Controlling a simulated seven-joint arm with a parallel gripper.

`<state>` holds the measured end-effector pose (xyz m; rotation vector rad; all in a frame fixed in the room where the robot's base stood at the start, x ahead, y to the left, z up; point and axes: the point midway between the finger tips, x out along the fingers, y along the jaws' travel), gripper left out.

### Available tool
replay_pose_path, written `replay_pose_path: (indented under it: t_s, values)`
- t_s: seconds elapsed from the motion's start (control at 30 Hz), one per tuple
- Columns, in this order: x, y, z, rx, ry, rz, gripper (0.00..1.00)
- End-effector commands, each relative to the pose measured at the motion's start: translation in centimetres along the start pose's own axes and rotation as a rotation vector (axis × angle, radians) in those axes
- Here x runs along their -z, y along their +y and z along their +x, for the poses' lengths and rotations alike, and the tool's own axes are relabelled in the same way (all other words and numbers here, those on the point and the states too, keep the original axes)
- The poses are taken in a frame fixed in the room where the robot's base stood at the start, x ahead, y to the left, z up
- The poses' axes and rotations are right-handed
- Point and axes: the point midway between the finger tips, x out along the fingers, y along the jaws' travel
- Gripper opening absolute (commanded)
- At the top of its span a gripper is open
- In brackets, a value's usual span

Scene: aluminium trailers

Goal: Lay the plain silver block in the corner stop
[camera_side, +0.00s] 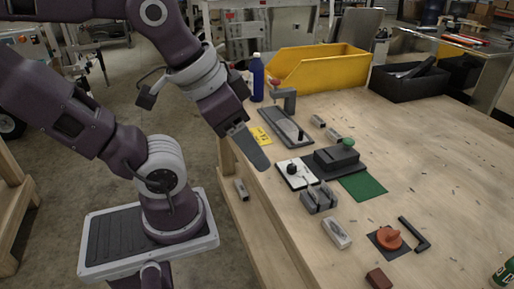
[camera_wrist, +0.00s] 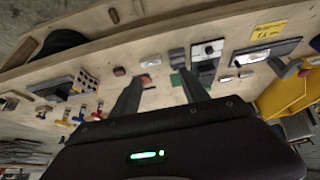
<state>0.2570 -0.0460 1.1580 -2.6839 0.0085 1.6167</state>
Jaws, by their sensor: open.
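A silver block (camera_side: 336,233) lies on the wooden table near its front edge. Two smaller silver blocks (camera_side: 318,121) (camera_side: 332,134) lie farther back; I cannot tell for sure which one is the plain block. Two small light blocks also show in the wrist view (camera_wrist: 226,79) (camera_wrist: 245,74). A black L-shaped piece (camera_side: 414,235), which looks like the corner stop, lies flat at the right with nothing in its angle. My gripper (camera_side: 262,165) is above the table's left edge, apart from the blocks. In the wrist view my gripper (camera_wrist: 158,92) is open, with nothing held between its fingers.
An orange knob (camera_side: 389,238) on a dark plate sits beside the L-shaped piece. A grey slotted fixture (camera_side: 318,199), a black device (camera_side: 337,158) and a green mat (camera_side: 364,187) fill the middle. A yellow bin (camera_side: 318,69) and blue bottle (camera_side: 257,78) stand behind. The right side is mostly clear.

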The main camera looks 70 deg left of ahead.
Motion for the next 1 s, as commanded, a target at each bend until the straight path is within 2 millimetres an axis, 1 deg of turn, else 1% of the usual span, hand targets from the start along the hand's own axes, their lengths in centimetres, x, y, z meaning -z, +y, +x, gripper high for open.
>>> replay_pose_path:
  t_s: [0.4,0.47,0.53,0.57,0.6,0.67,0.7,0.73,0.77,0.8,0.9,1.0]
  values:
    - [0.1,0.0,0.0,-0.002,0.0,-0.024,0.53]
    - [0.9,0.2,0.4,-0.009,-0.024,-0.082,0.53]
    - [2.7,0.5,1.6,-0.017,-0.081,-0.232,0.53]
    - [3.7,0.8,2.5,-0.016,-0.114,-0.32,0.53]
    - [5.2,1.2,4.0,-0.007,-0.162,-0.454,0.53]
    - [7.1,1.9,6.9,0.024,-0.229,-0.662,0.53]
    - [8.1,2.3,9.1,0.056,-0.27,-0.799,0.53]
    - [8.7,2.7,10.8,0.085,-0.296,-0.897,0.53]
    - [9.1,3.1,12.5,0.117,-0.321,-0.991,0.53]
    - [9.5,3.5,14.8,0.162,-0.346,-1.108,0.53]
    - [9.5,4.4,19.8,0.271,-0.378,-1.341,0.53]
    - [9.1,4.9,23.0,0.347,-0.385,-1.482,0.53]
